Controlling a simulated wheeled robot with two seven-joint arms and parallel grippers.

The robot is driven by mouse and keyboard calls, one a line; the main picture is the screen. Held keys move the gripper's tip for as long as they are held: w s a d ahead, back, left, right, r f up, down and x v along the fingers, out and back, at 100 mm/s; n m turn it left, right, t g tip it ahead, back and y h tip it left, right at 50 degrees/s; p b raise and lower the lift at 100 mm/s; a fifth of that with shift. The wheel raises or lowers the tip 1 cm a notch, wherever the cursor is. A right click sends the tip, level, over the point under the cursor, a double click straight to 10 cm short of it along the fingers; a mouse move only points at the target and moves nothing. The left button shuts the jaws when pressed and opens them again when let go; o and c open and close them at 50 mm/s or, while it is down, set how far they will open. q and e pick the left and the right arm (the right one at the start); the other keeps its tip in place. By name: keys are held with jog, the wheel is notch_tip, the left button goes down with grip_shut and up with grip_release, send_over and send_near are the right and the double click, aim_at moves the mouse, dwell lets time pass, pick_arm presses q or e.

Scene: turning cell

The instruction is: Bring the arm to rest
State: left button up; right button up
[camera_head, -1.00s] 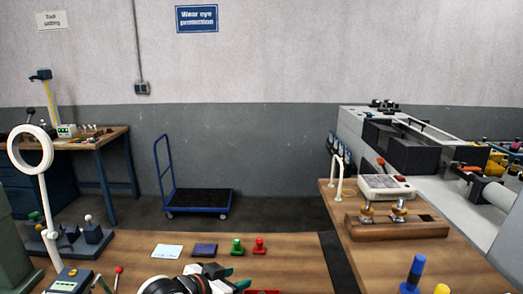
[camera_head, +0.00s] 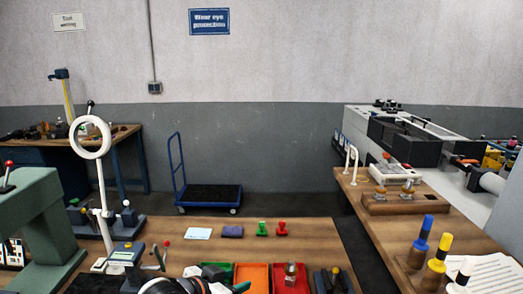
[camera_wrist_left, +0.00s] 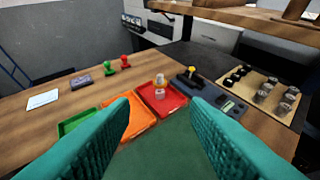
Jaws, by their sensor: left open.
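My left gripper (camera_head: 228,277) shows at the bottom edge of the head view, with a white and black wrist and green fingertips. In the left wrist view its two teal ribbed fingers (camera_wrist_left: 160,125) stand wide apart with nothing between them. They sit over the near side of the wooden bench, before a green tray (camera_head: 218,270), an orange tray (camera_head: 252,278) and a red tray (camera_head: 281,283). A metal part (camera_wrist_left: 160,88) stands in the red tray, apart from the fingers. My right gripper is not in view.
A white ring on a post (camera_head: 103,200) and a green press-like frame (camera_head: 38,215) stand at left. Green (camera_head: 262,229) and red (camera_head: 282,228) stamp-like pieces stand on the bench. Blue and yellow-handled tools (camera_head: 420,243) stand at right. The bench between the ring and cards is partly clear.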

pick_arm(q)
jog(key=s+a+f+n+g+y, duration=0.2)
jog(key=s+a+f, duration=0.35)
jog(key=s, duration=0.45)
jog(key=s+a+f+n+g+y, duration=0.2)
jog(key=s+a+f+y, duration=0.15)
jog(key=s+f, duration=0.45)
jog(key=s+a+f+n+g+y, duration=0.15)
jog(key=s+a+f, duration=0.3)
jog(key=s, duration=0.75)
notch_tip(320, 180, down, 31)
jog(key=g+b, duration=0.2)
jog(key=b, duration=0.4)
jog(key=s+a+f+g+b, duration=0.1)
jog(key=s+a+f+b, duration=0.2)
jog(key=s+f, duration=1.4)
notch_tip(320, 180, down, 3)
jog(key=shift+f+b, duration=0.2)
jog(key=shift+b, duration=0.3)
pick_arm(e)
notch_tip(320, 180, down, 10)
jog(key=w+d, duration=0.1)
pick_arm(q)
jog(key=shift+m, duration=0.25)
